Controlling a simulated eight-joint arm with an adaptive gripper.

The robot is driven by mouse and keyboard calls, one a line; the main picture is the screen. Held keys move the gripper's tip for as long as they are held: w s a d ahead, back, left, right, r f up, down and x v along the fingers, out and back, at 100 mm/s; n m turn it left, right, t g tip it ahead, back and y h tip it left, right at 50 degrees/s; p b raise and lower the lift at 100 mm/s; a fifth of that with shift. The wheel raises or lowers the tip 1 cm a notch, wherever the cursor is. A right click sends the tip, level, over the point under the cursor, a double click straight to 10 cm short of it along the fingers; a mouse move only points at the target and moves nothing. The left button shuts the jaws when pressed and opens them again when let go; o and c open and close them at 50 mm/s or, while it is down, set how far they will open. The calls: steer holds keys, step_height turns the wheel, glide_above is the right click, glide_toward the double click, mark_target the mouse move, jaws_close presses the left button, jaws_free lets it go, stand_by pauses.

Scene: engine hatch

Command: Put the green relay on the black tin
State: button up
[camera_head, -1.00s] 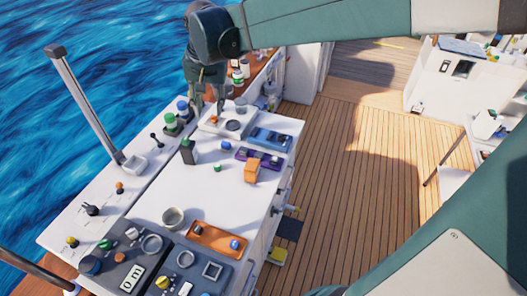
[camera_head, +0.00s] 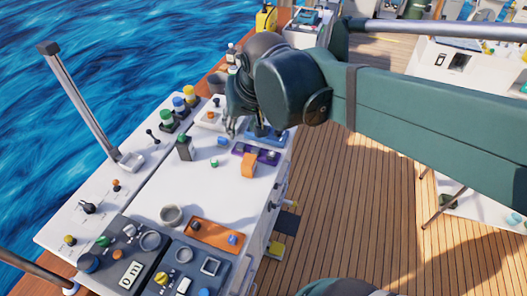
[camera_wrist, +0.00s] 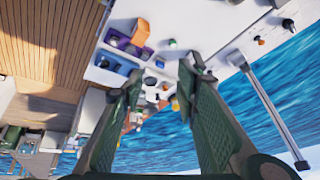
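A small green block (camera_head: 214,163), which looks like the green relay, sits on the white counter near the purple tray. It also seems to show in the wrist view (camera_wrist: 172,43), between and beyond my fingers. My gripper (camera_head: 245,128) is above the far end of the counter, near the white and blue trays. In the wrist view my gripper (camera_wrist: 159,75) is open, with its two fingers well apart and nothing between their tips. A dark round piece (camera_wrist: 151,82) near the white tray may be the black tin; in the head view my gripper largely hides that spot.
A tall black box with a green top (camera_head: 184,150) stands left of the green block. A purple tray (camera_head: 264,156), an orange box (camera_head: 248,165), a round metal dish (camera_head: 171,215) and an orange tray (camera_head: 205,241) share the counter. Its middle is bare.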

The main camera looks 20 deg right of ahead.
steer(key=s+d+f+n+t, duration=0.1)
steer(key=s+f, duration=0.3)
steer(key=s, duration=0.5)
steer(key=shift+s+d+n+t, duration=0.15)
steer(key=shift+d+n+t, duration=0.3)
steer(key=shift+d, duration=0.35)
